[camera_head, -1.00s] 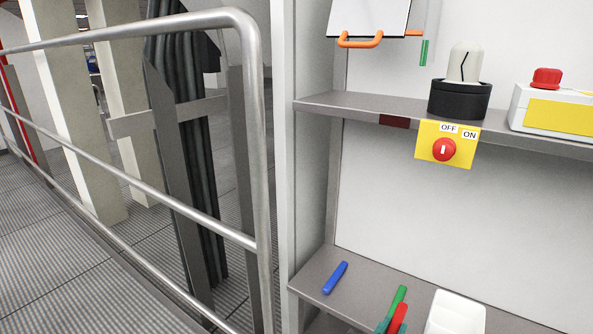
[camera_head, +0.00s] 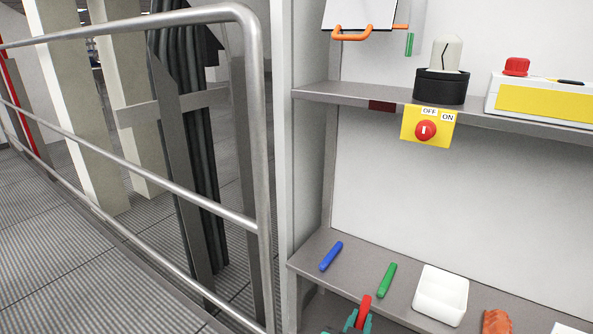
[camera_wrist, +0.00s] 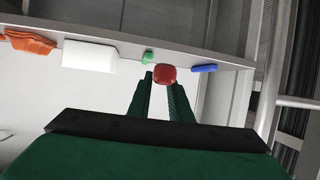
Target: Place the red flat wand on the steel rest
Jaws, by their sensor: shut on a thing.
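The red wand (camera_head: 364,311) is held upright or tilted at the bottom of the head view, in front of the lower shelf. My gripper (camera_head: 355,323) is shut on it, partly cut off by the frame's bottom edge. In the wrist view, my gripper's dark green fingers (camera_wrist: 160,90) close on the red wand (camera_wrist: 165,75), seen nearly end-on. I cannot single out a separate steel rest; the grey lower shelf (camera_head: 352,273) is bare between the wands on it.
A blue wand (camera_head: 331,256) and a green wand (camera_head: 387,280) lie on the lower shelf. Right of them stand a white tray (camera_head: 441,296) and an orange item (camera_head: 496,322). A metal railing (camera_head: 262,170) stands at left. A switch box (camera_head: 427,127) hangs under the upper shelf.

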